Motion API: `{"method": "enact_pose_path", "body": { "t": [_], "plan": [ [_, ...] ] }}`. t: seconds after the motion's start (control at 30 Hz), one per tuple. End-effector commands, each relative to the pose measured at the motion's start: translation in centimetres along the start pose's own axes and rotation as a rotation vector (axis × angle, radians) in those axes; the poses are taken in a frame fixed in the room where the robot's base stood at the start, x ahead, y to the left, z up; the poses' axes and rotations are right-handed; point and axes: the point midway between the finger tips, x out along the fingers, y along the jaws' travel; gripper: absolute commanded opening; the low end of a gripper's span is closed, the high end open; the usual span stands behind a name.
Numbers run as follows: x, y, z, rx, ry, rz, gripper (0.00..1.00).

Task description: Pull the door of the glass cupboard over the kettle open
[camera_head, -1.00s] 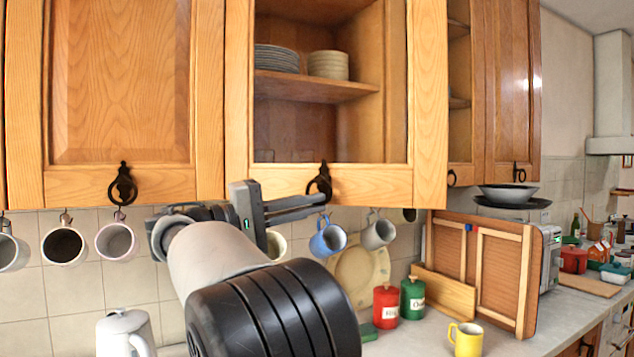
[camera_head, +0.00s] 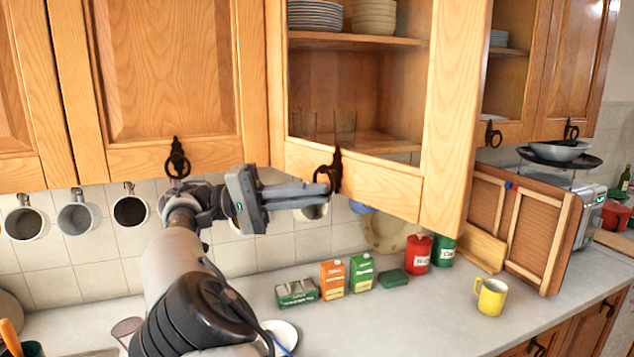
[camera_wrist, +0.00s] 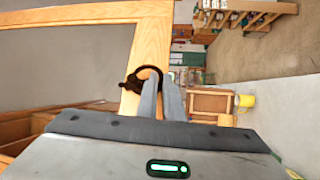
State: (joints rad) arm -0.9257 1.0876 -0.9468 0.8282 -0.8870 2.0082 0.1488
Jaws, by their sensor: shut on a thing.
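The glass cupboard door (camera_head: 365,180) has a light wooden frame and stands ajar, its right side swung out from the cupboard; a gap shows behind its bottom rail. A black ring handle (camera_head: 336,170) hangs on that rail. My gripper (camera_head: 322,188) reaches in from the left, with its fingers shut on the ring. In the wrist view, the fingers (camera_wrist: 160,97) meet the dark ring handle (camera_wrist: 135,84) at the wooden door frame (camera_wrist: 146,48). The kettle is not clearly visible now.
Plates (camera_head: 315,15), bowls (camera_head: 374,16) and glasses (camera_head: 345,126) stand inside the cupboard. Mugs (camera_head: 78,217) hang beneath the cupboards. Red (camera_head: 418,251) and green canisters, small boxes (camera_head: 332,279) and a yellow mug (camera_head: 491,296) stand on the counter below.

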Motion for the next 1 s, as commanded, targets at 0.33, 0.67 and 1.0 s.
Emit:
{"method": "enact_pose_path", "body": {
  "t": [0.33, 0.67, 1.0],
  "plan": [
    [0.0, 0.1, 0.0, 0.002, -0.004, 0.003, 0.0],
    [0.0, 0.1, 0.0, 0.001, -0.004, 0.002, 0.26],
    [0.3, 2.1, -0.3, 0.005, -0.004, 0.001, 0.26]
  ]
}}
